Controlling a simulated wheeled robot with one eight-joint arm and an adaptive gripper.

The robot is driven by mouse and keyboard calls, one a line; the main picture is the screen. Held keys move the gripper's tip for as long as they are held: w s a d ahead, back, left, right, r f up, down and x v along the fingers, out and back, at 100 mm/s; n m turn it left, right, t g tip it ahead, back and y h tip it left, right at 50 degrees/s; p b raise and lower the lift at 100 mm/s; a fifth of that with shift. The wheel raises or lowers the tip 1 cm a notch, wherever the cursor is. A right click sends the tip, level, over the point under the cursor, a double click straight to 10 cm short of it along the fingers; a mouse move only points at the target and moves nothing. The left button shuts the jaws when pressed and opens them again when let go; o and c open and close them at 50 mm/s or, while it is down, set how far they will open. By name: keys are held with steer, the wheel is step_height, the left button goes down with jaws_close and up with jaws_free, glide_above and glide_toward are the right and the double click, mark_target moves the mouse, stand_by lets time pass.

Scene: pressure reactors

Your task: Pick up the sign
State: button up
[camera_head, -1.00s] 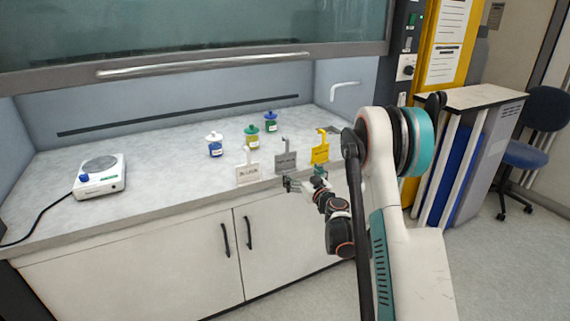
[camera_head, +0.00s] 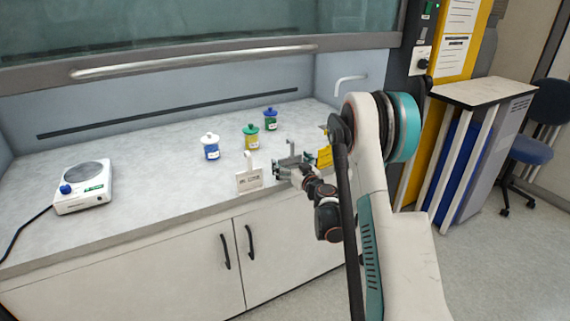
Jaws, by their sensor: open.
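Three small hooked signs stand in a row near the front edge of the counter. The white sign (camera_head: 249,181) is on the left with dark lettering. The grey sign (camera_head: 291,157) is in the middle, its lower part hidden behind my gripper. The yellow sign (camera_head: 324,158) is on the right, partly covered by my arm. My gripper (camera_head: 278,170) is open, right in front of the grey sign and just right of the white one. Whether a finger touches the grey sign cannot be told.
Three lidded jars, blue with a white lid (camera_head: 211,146), yellow with a green lid (camera_head: 251,137) and green with a blue lid (camera_head: 270,119), stand behind the signs. A hotplate (camera_head: 83,187) sits at the left. The counter (camera_head: 150,193) between is clear.

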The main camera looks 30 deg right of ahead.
steer(key=shift+w, duration=0.1)
steer(key=shift+r, duration=0.15)
steer(key=shift+c, duration=0.8)
steer(key=c, duration=1)
step_height(320, 180, up, 20)
steer(key=p, duration=0.7)
